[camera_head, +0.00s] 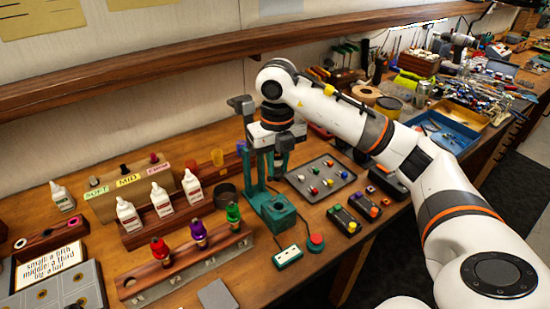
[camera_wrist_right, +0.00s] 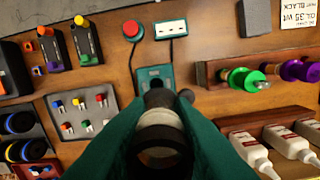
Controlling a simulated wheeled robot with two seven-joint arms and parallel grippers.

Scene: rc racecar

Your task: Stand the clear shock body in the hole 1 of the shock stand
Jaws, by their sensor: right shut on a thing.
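My right gripper (camera_head: 274,172) hangs above the front part of a teal press (camera_head: 278,212). Its jaws are shut on a pale, ringed cylinder, apparently the clear shock body (camera_wrist_right: 160,132), seen end-on between the teal fingers in the right wrist view. The fingers hide much of it, so its tilt is hard to judge. The shock stand appears to be the wooden rack (camera_head: 215,257) at the front, which also shows in the right wrist view (camera_wrist_right: 213,75). Red, purple and green bodies stand in it; a dark opening shows at its left end. My left gripper is out of view.
White bottles (camera_head: 162,198) stand in a rack behind the shock stand. A red button (camera_head: 316,242) and a small teal box (camera_head: 287,257) lie before the press. A grey parts tray (camera_head: 320,180) is to its right. A grey block (camera_head: 217,294) lies in front.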

